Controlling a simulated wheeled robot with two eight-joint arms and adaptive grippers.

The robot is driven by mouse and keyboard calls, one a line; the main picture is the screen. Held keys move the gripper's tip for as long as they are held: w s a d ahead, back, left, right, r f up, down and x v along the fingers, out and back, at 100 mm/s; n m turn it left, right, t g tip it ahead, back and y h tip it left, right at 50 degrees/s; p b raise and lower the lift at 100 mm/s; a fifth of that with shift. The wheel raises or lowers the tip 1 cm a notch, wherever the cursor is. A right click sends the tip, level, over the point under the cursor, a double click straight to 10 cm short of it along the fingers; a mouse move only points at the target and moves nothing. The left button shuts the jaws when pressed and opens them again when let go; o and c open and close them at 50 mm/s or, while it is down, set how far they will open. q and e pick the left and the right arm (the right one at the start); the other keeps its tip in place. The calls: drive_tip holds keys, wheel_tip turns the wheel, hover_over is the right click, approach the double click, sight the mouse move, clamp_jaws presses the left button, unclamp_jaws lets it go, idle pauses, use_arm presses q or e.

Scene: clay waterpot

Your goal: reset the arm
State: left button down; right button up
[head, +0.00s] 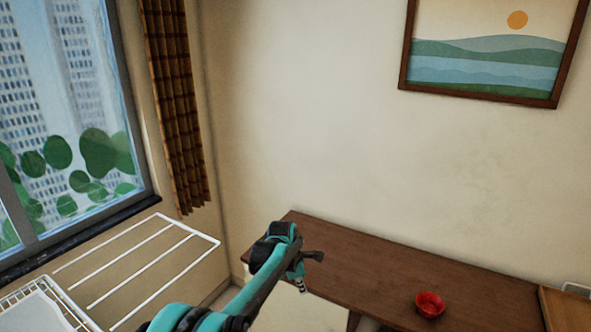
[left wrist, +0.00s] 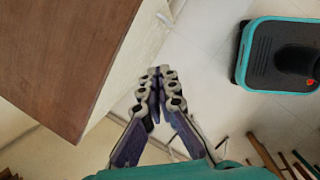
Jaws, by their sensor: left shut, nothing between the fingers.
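My left arm comes in from the bottom of the head view and reaches up to the left end of the brown wooden table (head: 385,265). My left gripper (head: 301,284) hangs down by the table's front left edge. In the left wrist view the two fingers (left wrist: 158,76) are shut together with nothing between them. They point past the table's corner (left wrist: 65,60), apart from it, with pale floor below. My right arm and gripper are in neither view.
A red bowl (head: 429,304) stands on the table, well right of my left gripper. A white wire rack (head: 155,262) is at the left, below the window. A framed picture (head: 485,50) hangs on the wall. Thin sticks (left wrist: 275,158) show at the wrist view's lower right.

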use_arm(q)
drive_tip(key=s+a+r+m+t+y+b, duration=0.1)
drive_tip(key=s+a+r+m, duration=0.45)
drive_tip(key=s+a, duration=0.2)
drive_tip(key=s+a+r+m+t, duration=0.2)
drive_tip(key=s+a+r+m, duration=0.35)
drive_tip(key=s, duration=0.35)
drive_tip(key=s+a+f+m+t, duration=0.1)
drive_tip(key=s+a+f+m, duration=0.1)
drive_tip(key=s, duration=0.6)
drive_tip(key=s+a+f+m+t+y+b, duration=0.1)
drive_tip(key=s+a+f+m, duration=0.2)
drive_tip(key=s+a+m, duration=0.2)
drive_tip(key=s+m, duration=0.2)
drive_tip(key=s, duration=0.2)
drive_tip(key=shift+s+a+f, duration=0.15)
drive_tip(key=shift+a, duration=0.1)
